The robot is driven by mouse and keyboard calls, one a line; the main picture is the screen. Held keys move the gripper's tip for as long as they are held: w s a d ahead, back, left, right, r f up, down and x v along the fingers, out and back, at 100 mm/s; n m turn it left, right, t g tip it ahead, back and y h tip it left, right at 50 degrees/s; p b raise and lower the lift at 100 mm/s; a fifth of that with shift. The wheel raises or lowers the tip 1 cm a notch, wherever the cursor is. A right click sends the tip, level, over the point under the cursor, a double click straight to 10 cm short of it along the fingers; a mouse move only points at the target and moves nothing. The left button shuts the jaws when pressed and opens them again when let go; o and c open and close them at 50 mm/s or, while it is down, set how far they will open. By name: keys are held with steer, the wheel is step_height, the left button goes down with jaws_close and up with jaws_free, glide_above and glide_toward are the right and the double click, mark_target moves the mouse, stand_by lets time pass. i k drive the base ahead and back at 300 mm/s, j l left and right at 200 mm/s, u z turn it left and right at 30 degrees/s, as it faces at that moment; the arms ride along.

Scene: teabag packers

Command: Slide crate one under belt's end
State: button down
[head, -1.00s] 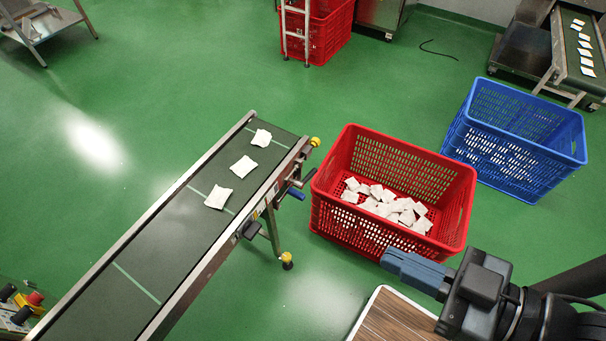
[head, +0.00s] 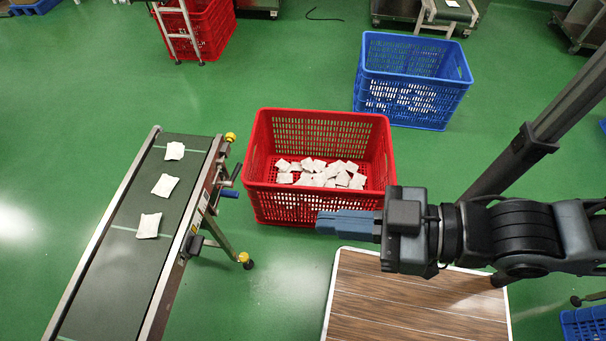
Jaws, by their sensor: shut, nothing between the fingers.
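A red crate (head: 320,120) with several white teabags (head: 320,173) in it stands on the green floor, just right of the end of a dark conveyor belt (head: 125,240). A gap of floor shows between the crate and the belt's end frame. Three white packets lie on the belt. I cannot tell from the picture which crate is crate one. My gripper (head: 322,222) is shut and empty, pointing left, and in the picture it overlaps the crate's front lower right part. I cannot tell whether it touches the crate.
A blue crate (head: 415,75) stands behind and right of the red one. Another red crate (head: 205,30) stands at the back left beside a metal ladder-like frame. A wood-patterned top (head: 400,310) lies below my arm. Green floor is open behind the belt.

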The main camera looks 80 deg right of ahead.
mark_target(289, 189)
steer(key=u, duration=0.35)
steer(key=k+l+u, duration=0.1)
steer(key=u, duration=0.3)
steer(key=k+u, duration=0.25)
steer(key=u, duration=0.15)
steer(key=k+u, duration=0.2)
steer(key=u, duration=0.15)
steer(key=k+l+u, duration=0.1)
steer(key=u, duration=0.25)
steer(key=k+u, duration=0.55)
steer(key=u, duration=0.15)
steer(key=k, duration=0.75)
steer(key=k+z, duration=0.2)
steer(key=z, duration=0.25)
steer(key=k+l+z, duration=0.1)
steer(key=z, duration=0.35)
steer(key=k+l+z, duration=0.2)
steer(key=z, duration=0.25)
